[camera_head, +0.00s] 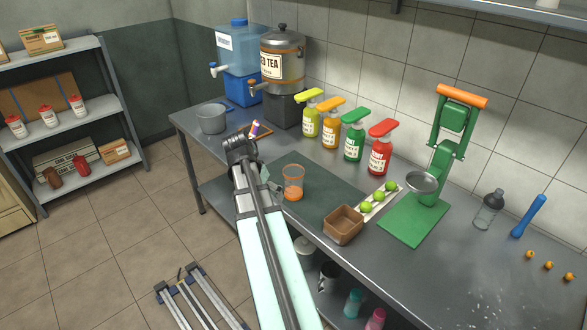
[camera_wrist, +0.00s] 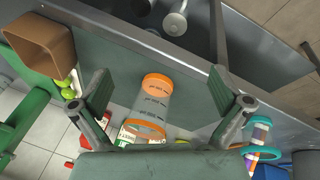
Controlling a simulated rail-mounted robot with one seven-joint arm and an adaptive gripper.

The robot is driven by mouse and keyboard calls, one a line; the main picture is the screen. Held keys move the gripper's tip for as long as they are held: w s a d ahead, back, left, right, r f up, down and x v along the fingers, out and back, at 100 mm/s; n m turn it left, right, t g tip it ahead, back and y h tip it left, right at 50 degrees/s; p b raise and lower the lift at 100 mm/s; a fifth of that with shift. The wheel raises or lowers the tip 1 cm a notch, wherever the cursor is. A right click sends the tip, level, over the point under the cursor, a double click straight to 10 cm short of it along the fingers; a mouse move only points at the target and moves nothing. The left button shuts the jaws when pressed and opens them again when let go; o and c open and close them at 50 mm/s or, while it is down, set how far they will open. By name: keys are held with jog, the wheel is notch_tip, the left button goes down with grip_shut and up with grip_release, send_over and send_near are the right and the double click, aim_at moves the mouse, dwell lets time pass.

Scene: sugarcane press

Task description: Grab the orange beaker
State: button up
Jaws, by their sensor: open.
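The orange beaker (camera_head: 293,182) is a clear cup with orange bands. It stands upright on the dark mat on the metal counter, just right of my arm in the head view. In the wrist view the beaker (camera_wrist: 153,105) shows between the two spread fingers of my gripper (camera_wrist: 160,92), with a visible gap on each side. My gripper is open and empty. In the head view my arm hides most of the gripper, with only a small part showing left of the beaker.
A brown square box (camera_head: 343,224) and a tray of green limes (camera_head: 379,198) lie right of the beaker. Several sauce bottles (camera_head: 354,142) stand behind it. A green press (camera_head: 440,160) stands farther right. A grey pot (camera_head: 212,118) is at the far left. The counter's front edge is close.

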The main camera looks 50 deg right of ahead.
aim_at(293, 181)
jog(key=d+r+m+t+h+p, duration=0.1)
jog(key=d+r+m, duration=0.15)
jog(key=r, duration=0.35)
jog(key=d+r+m+p, duration=0.1)
jog(key=d+r+m, duration=0.1)
jog(key=d+r, duration=0.25)
jog(key=shift+h, duration=0.4)
jog(key=shift+w+d+r+p+x, duration=0.15)
jog(key=shift+p+x, duration=0.85)
jog(key=shift+x, duration=1.4)
jog(key=shift+w+d+p+x, duration=0.25)
jog(key=shift+p+x, duration=0.75)
jog(key=shift+x, duration=1.35)
jog(key=shift+w+d+r+p+x, duration=0.15)
jog(key=shift+p+x, duration=0.85)
jog(key=shift+x, duration=2.35)
jog(key=shift+a, duration=0.15)
jog(key=c, duration=1.1)
